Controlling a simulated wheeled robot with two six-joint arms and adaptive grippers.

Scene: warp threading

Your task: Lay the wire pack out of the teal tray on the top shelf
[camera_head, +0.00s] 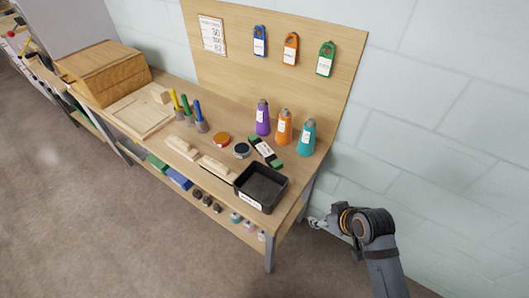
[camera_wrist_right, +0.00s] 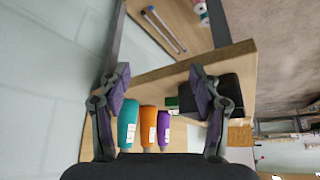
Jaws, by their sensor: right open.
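I make out no teal tray and no wire pack in either view. My right gripper (camera_head: 318,222) is off the right end of a wooden workbench (camera_head: 222,118), apart from it. In the right wrist view the right gripper (camera_wrist_right: 158,80) is open, with its two fingers spread and nothing between them but the bench beyond. My left gripper is in neither view.
A black bin (camera_head: 260,187) stands at the bench's near right corner. Purple (camera_head: 263,117), orange (camera_head: 284,127) and teal (camera_head: 307,138) bottles stand behind it. A lower shelf (camera_head: 229,219) holds small items. A grey wall (camera_head: 450,120) is behind; bare floor (camera_head: 130,230) is in front.

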